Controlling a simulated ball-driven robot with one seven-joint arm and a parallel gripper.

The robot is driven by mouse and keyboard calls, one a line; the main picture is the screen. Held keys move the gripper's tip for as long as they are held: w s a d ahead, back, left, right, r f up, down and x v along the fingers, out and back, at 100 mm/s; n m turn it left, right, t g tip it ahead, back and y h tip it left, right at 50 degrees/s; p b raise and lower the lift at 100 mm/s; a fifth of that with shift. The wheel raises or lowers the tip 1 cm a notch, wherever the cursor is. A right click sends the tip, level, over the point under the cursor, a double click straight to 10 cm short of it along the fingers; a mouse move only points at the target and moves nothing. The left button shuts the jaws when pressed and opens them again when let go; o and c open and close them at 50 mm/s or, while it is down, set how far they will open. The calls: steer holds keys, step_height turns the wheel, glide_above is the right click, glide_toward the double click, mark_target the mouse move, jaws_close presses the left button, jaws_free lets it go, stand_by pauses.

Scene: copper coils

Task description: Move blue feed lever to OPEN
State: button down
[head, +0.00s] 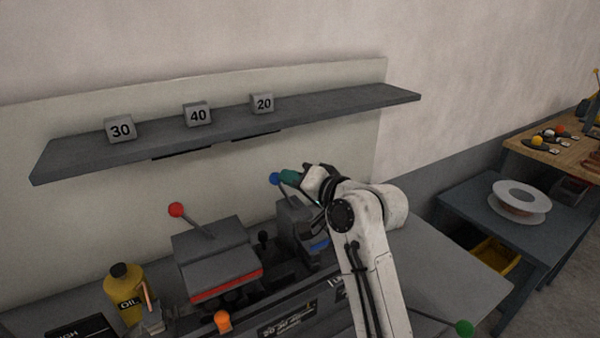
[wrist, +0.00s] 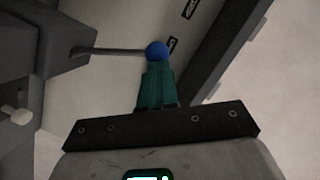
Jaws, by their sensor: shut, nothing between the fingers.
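The blue feed lever has a round blue knob (head: 275,179) on a thin rod that rises from a grey housing in the middle of the head view. In the wrist view the blue knob (wrist: 157,51) sits at the end of its rod, right at the tips of my gripper. My gripper (head: 289,176) has green fingers, which are shut with nothing between them. In the wrist view the gripper (wrist: 157,72) points at the knob and looks in contact or nearly so; I cannot tell which. The lever's OPEN marking cannot be made out.
A red-knobbed lever (head: 176,210) stands on the left housing. An orange knob (head: 222,319) and a green knob (head: 464,328) are at the front. A yellow oil bottle (head: 124,291) stands at left. A grey shelf (head: 330,106) with numbered blocks runs above.

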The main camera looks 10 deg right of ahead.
steer(key=shift+s+a+f+n, duration=0.1)
steer(key=shift+a+n, duration=0.2)
stand_by(0.5)
